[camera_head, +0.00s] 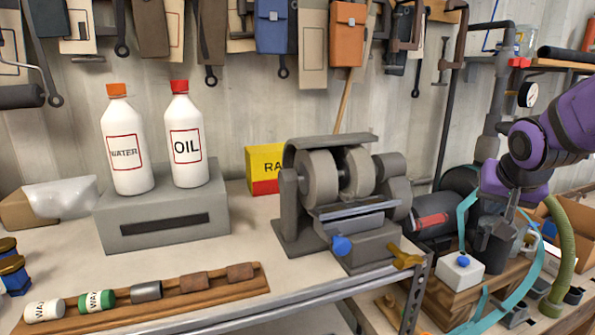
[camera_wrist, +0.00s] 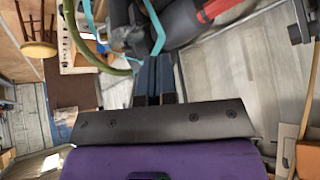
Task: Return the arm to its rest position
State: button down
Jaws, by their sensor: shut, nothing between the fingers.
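My purple arm (camera_head: 545,130) comes in from the right edge in the head view. My gripper (camera_head: 488,245) hangs below its wrist, pointing down, over the right part of the bench. In the wrist view my gripper (camera_wrist: 155,72) shows as two dark fingers close together. It is shut and holds nothing. A light blue hose (camera_head: 464,215) runs close beside the gripper in the head view, and I cannot tell whether they touch. The fingertips are partly hard to make out against the clutter.
A bench grinder (camera_head: 340,190) stands left of my gripper. A white box with a blue knob (camera_head: 462,270) sits near it, and a green hose (camera_head: 562,250) curves at right. The water bottle (camera_head: 125,145) and oil bottle (camera_head: 184,140) stand on a grey block (camera_head: 165,238).

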jog(key=s+a+r+n+y, duration=0.1)
jog(key=s+a+r+n, duration=0.1)
jog(key=s, duration=0.7)
jog(key=s+a+r+n+g+y, duration=0.1)
jog(key=s+a+r+n, duration=0.1)
jog(key=s, duration=0.8)
jog(key=a+r, duration=0.1)
jog(key=a, duration=0.1)
jog(key=shift+a+n, duration=0.4)
